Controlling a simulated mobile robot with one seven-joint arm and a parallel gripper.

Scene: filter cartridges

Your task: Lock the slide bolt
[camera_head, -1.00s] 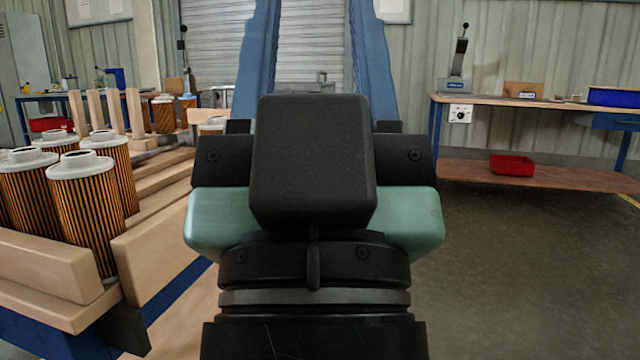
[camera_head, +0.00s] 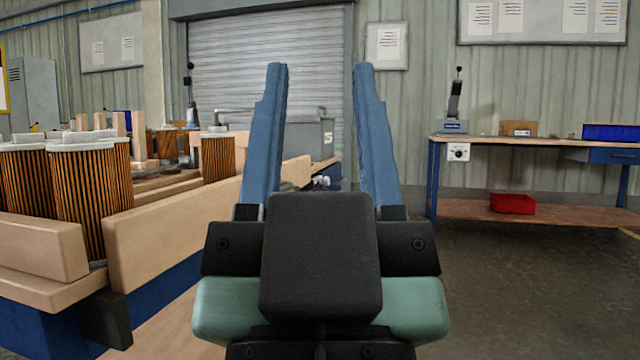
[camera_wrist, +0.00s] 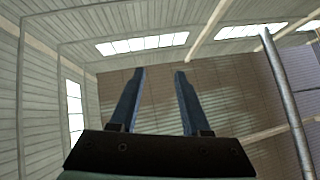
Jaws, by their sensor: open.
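My gripper (camera_head: 320,72) is in the middle of the head view, its two blue fingers raised and apart, with nothing between them. The wrist view also shows my gripper (camera_wrist: 160,74) open and empty, against the ceiling and a slatted surface. I cannot make out the slide bolt for certain. A small pale metal fitting (camera_head: 322,181) shows between the fingers, at the far end of the wooden bench, partly hidden by my gripper. It is too small to identify.
Filter cartridges (camera_head: 90,200) stand on the left bench behind a wooden rail (camera_head: 180,228). A workbench (camera_head: 530,146) with a red bin (camera_head: 512,203) is at the right. A grey metal bar (camera_wrist: 287,95) crosses the wrist view's right side. The floor at right is clear.

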